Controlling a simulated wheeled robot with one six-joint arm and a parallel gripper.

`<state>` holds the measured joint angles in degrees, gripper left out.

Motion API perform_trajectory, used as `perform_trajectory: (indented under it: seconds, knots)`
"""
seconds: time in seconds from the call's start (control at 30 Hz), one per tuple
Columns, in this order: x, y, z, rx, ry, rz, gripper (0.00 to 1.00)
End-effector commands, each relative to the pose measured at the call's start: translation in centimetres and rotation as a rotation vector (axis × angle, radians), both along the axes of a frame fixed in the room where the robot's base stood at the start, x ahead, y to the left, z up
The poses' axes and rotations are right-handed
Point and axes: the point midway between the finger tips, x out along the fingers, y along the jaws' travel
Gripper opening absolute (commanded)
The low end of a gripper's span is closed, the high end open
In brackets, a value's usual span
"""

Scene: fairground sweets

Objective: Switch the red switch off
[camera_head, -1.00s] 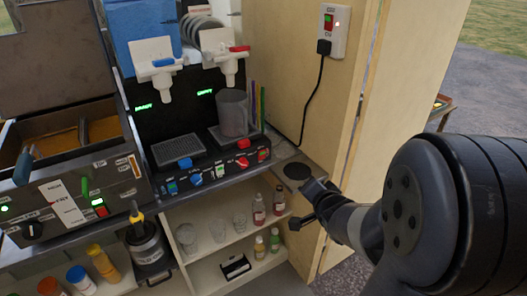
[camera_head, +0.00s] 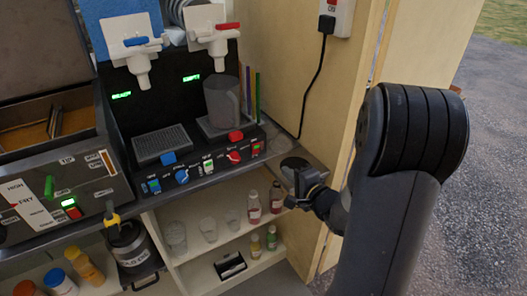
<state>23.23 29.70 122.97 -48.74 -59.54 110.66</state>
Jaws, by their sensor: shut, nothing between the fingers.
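A small red switch (camera_head: 256,149) sits at the right end of the drink machine's front panel, beside a red knob (camera_head: 233,156). It is too small for me to tell its position. A blue switch (camera_head: 153,186), a blue knob (camera_head: 182,175) and a green-lit switch (camera_head: 208,164) are farther left on the same panel. My gripper (camera_head: 298,196) is shut and empty, right of the red switch and apart from it.
A wall socket (camera_head: 343,15) with a black plug (camera_head: 326,24) is cut off at the top. Its cable hangs along the wooden wall (camera_head: 285,60). Bottles (camera_head: 254,207) and glasses fill the shelf below.

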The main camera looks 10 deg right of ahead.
Motion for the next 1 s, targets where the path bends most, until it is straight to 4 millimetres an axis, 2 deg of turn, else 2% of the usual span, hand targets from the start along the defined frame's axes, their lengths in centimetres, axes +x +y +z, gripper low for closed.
perform_trajectory:
  seconds: [0.17, 0.27, 0.63, 0.73, 1.0]
  knots:
    - [0.8, 0.3, -0.2, -0.001, 0.001, 0.001, 0.0]
    - [2.1, 0.8, -0.5, -0.001, 0.001, 0.004, 0.0]
    - [9.4, 3.2, -2.0, -0.002, 0.001, 0.003, 0.0]
    - [10.9, 3.6, -1.6, -0.002, -0.002, 0.002, 0.0]
    - [13.0, 4.3, -1.4, -0.001, 0.001, 0.0, 0.0]
